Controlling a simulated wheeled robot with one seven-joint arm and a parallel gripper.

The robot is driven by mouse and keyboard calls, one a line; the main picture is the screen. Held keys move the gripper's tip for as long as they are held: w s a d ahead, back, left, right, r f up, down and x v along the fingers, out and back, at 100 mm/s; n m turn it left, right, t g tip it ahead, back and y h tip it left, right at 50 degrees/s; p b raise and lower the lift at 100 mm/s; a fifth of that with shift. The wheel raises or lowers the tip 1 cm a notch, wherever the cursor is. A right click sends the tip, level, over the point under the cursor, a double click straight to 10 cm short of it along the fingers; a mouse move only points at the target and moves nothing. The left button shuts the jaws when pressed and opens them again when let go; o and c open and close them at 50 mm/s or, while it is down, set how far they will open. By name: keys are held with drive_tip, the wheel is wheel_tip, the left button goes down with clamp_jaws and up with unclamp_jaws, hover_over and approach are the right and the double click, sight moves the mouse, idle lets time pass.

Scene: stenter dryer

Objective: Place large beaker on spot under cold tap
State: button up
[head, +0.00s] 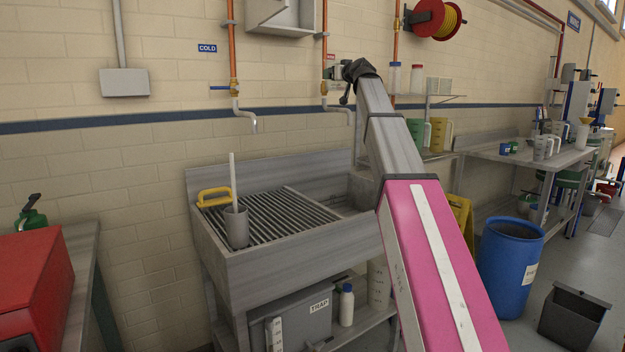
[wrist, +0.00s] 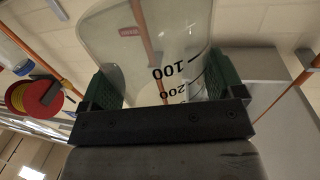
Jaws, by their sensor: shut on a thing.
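My gripper (wrist: 160,88) is shut on a large clear beaker (wrist: 150,45) with black 100 and 200 marks. Its green finger pads press on both sides of the beaker. In the head view my gripper (head: 346,76) is raised at the wall beside the right-hand tap pipe. The beaker cannot be made out there. The cold tap (head: 246,113) is on the left, with a blue COLD sign (head: 207,48). Below it is the slatted grating (head: 285,215) of the steel sink (head: 290,262). No marked spot can be made out on it.
A grey pot (head: 236,228) with a white rod stands at the grating's front left. The second tap (head: 340,108) is close to my gripper. A wall shelf (head: 440,98) with bottles is to the right. The grating's middle is clear.

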drive_tip(key=s+d+f+m+h, duration=0.1)
drive_tip(key=s+d+f+h, duration=0.1)
drive_tip(key=f, duration=0.9)
drive_tip(key=s+d+f+m+t+h, duration=0.1)
drive_tip(key=s+f, duration=0.5)
drive_tip(key=f, duration=0.6)
drive_tip(key=s+d+f+m+h, duration=0.2)
drive_tip(key=s+d+f+h, duration=0.2)
drive_tip(key=f, duration=0.7)
drive_tip(key=shift+s+d+f+m+t, duration=0.3)
drive_tip(key=shift+s+d+f, duration=0.15)
drive_tip(key=shift+d, duration=0.75)
drive_tip(key=shift+s, duration=0.1)
